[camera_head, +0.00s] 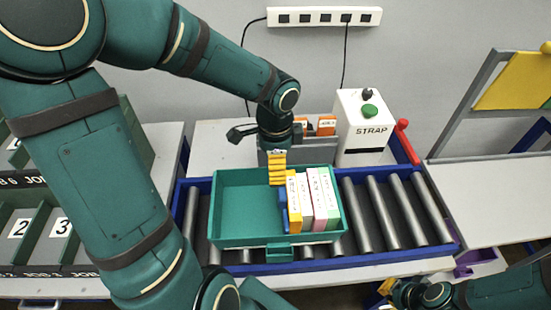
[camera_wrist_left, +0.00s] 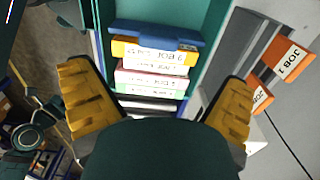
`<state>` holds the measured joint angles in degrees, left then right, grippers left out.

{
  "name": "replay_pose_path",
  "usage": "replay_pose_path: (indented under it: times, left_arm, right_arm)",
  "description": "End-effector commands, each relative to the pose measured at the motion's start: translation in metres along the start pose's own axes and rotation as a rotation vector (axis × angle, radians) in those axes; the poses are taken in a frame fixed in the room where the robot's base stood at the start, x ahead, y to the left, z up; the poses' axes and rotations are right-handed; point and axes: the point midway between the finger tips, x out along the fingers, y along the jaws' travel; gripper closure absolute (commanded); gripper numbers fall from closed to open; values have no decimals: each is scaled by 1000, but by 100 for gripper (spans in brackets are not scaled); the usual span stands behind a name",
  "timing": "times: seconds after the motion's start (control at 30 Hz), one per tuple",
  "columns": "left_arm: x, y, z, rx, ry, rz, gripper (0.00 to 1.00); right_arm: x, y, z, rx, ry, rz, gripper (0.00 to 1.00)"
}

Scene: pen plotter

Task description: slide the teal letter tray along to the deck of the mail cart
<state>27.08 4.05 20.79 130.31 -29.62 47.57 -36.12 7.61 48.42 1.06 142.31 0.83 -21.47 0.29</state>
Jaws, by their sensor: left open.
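The teal letter tray (camera_head: 240,190) sits on the roller conveyor, left of its middle, with a handle tab on its front wall. Several books or binders, blue, yellow, white and pink (camera_head: 314,200), stand in its right half. My left gripper (camera_head: 277,168) is over the tray's back wall beside the binders, fingers downward. In the left wrist view its two yellow fingers (camera_wrist_left: 157,85) are wide apart, with the binders between and beyond them and nothing held. My right gripper (camera_head: 387,287) is low at the bottom right; its finger gap is unclear. A pale flat deck (camera_head: 490,205), apparently the mail cart's, lies at the right.
Bare rollers (camera_head: 395,210) lie between tray and deck, inside a blue frame. A white STRAP box (camera_head: 362,128) with a green button and a red lever (camera_head: 404,140) stand behind. Orange job tags (camera_wrist_left: 290,58) are near the left gripper. Numbered bins (camera_head: 40,232) are at left.

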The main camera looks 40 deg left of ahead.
Motion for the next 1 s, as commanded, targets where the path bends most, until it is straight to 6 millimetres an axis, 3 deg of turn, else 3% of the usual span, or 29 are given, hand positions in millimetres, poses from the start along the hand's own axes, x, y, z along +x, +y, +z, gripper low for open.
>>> replay_pose_path:
  times: [0.17,0.7,1.0]
  left_arm:
    - [14,0,0,0,-1,2,0]
    - [108,1,0,1,0,3,0]
    - [136,1,0,0,0,2,0]
  right_arm:
    - [4,1,1,0,0,0,100]
    - [32,12,11,-6,-18,1,100]
    - [40,14,16,-9,-28,-1,100]
